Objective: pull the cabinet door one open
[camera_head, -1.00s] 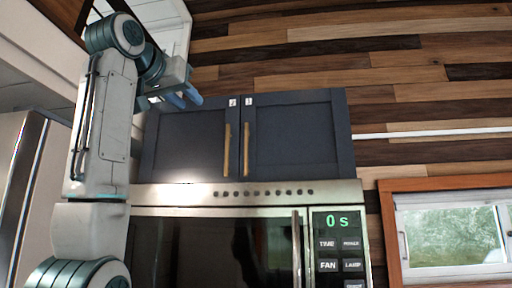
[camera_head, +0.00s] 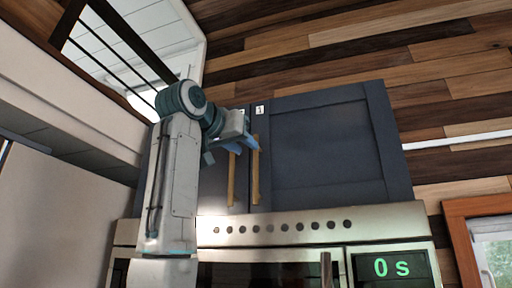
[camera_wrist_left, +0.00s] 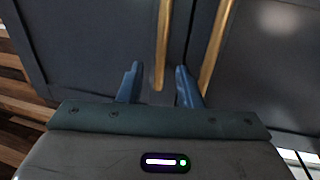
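Cabinet door one (camera_head: 322,150) is the dark blue right-hand door, labelled 1, of a wall cabinet above a microwave. It looks shut. Its upright brass handle (camera_head: 255,180) runs beside the seam between the doors. My left gripper (camera_head: 243,145) is at the upper part of the handles and hides part of them. In the left wrist view, my left gripper (camera_wrist_left: 158,68) is open, with door one's handle (camera_wrist_left: 164,35) lying between its fingers in the picture. I cannot tell whether they touch it. My right gripper is not in view.
The other door (camera_head: 212,185) has its own brass handle (camera_head: 231,180) close by. A steel microwave (camera_head: 285,228) with a green display is directly below. A wood-plank wall (camera_head: 440,95) is behind and right, with a window (camera_head: 495,255) at lower right.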

